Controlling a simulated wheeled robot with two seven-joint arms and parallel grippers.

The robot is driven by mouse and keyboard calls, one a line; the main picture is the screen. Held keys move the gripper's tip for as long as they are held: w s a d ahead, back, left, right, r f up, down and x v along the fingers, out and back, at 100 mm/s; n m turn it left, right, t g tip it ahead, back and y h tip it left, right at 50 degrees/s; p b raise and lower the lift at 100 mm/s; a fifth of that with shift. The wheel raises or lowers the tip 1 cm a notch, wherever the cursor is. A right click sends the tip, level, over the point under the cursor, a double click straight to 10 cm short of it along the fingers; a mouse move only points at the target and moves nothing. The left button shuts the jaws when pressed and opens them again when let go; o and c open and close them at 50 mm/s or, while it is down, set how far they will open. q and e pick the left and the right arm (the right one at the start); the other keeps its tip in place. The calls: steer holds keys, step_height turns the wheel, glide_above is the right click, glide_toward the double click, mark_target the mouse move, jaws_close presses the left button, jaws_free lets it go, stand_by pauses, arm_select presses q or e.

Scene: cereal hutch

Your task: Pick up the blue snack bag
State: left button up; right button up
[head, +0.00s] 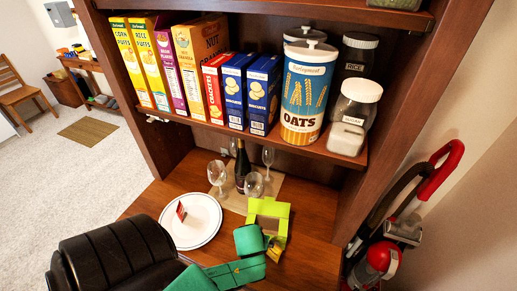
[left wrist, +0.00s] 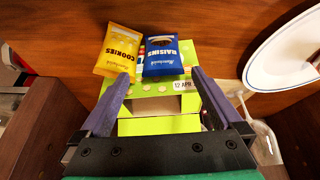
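The blue snack bag (left wrist: 162,57), labelled RAISINS, lies in the left wrist view just beyond my fingertips, against the lime-green box. A yellow COOKIES bag (left wrist: 119,51) lies close to its left. My left gripper (left wrist: 160,76) is open and empty, its two dark fingers spread either side of the line to the blue bag. The lime-green box (left wrist: 160,126) shows between the fingers, with an open front. In the head view my green wrist hides most of the bags; the yellow bag (head: 273,252) shows beside it. My right gripper is not in view.
A white plate (head: 203,233) with a small red item (head: 181,211) is left of the lime-green box (head: 282,212). Wine glasses (head: 217,174) and a dark bottle (head: 242,168) stand behind. A shelf of cereal boxes (head: 195,75) and jars overhangs the counter (head: 312,262).

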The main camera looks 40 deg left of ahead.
arm_select(q)
steer(key=shift+g, duration=0.3)
steer(key=x, duration=0.4)
steer(key=shift+s+f, duration=0.3)
steer(key=shift+f, duration=0.1)
steer(key=shift+a+f, duration=0.15)
steer(key=shift+c, duration=1)
steer(key=c, duration=1)
steer(key=shift+w, duration=0.1)
steer(key=shift+c, duration=1.1)
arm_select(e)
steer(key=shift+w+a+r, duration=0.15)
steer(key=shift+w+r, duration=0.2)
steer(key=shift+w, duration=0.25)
